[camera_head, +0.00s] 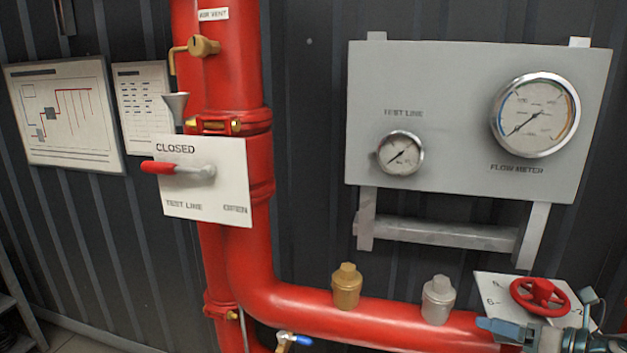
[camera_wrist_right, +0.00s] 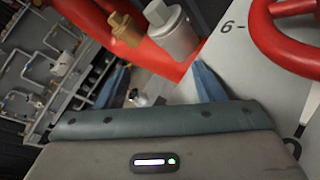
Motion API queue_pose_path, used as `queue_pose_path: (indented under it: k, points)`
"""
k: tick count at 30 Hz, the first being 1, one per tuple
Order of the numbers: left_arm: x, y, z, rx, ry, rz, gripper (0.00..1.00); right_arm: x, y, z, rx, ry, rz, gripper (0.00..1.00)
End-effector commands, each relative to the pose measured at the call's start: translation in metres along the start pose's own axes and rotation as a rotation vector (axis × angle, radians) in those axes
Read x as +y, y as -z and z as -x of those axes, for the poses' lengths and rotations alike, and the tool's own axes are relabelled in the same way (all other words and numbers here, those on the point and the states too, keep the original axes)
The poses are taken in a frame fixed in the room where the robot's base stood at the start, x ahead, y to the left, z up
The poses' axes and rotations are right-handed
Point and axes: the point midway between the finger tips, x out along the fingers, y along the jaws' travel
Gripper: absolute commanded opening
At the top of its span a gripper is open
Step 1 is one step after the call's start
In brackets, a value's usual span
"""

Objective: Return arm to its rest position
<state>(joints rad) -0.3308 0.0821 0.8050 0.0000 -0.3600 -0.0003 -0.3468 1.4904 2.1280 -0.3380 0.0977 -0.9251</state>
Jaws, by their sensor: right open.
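My right gripper (camera_head: 535,308) is at the lower right of the head view, in front of the plate under the red handwheel (camera_head: 540,296). Its two blue fingers are apart with nothing between them. The wrist view shows the same open fingers (camera_wrist_right: 160,82), with the silver plug (camera_wrist_right: 176,32) and brass plug (camera_wrist_right: 122,28) beyond them. The handwheel (camera_wrist_right: 285,42) is close by on the right there. Whether the gripper touches the wheel or its plate I cannot tell. My left gripper is in neither view.
A red pipe (camera_head: 250,260) runs down and then right along the bottom. A test-line lever (camera_head: 178,168) points left at CLOSED. A blue-handled valve (camera_head: 292,338) is at the bottom.

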Motion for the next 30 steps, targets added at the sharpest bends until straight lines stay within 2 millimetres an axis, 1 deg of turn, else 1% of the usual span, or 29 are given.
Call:
queue_pose_path:
  k: [1,5,8,11,14,17,20,21,23,24,27,30]
  points:
    - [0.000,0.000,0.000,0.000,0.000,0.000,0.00,-0.006,0.009,-0.001,-0.068,0.029,-0.117,0.62]
    - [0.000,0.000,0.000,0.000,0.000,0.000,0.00,-0.025,0.029,0.001,-0.230,0.118,-0.406,0.62]
    - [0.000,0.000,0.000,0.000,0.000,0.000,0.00,-0.038,0.049,0.006,-0.347,0.190,-0.636,0.62]
    - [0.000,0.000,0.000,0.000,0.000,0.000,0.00,-0.051,0.075,0.013,-0.457,0.266,-0.866,0.62]
    - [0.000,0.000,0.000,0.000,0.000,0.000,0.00,-0.061,0.105,0.021,-0.564,0.346,-1.098,0.62]
    - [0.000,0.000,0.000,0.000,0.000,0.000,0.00,-0.066,0.141,0.029,-0.664,0.431,-1.329,0.62]
    - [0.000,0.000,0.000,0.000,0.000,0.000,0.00,-0.065,0.179,0.038,-0.759,0.525,-1.558,0.62]
    - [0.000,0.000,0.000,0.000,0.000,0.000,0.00,-0.062,0.195,0.042,-0.796,0.564,-1.647,0.62]
    - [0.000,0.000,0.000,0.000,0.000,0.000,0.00,-0.057,0.220,0.047,-0.849,0.626,-1.781,0.62]
    - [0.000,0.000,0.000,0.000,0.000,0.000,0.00,-0.052,0.236,0.050,-0.882,0.668,-1.867,0.62]
    - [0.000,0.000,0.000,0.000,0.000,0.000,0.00,-0.037,0.272,0.056,-0.954,0.771,-2.054,0.62]
    - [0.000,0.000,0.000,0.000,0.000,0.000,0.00,-0.021,0.299,0.061,-1.008,0.860,-2.195,0.62]
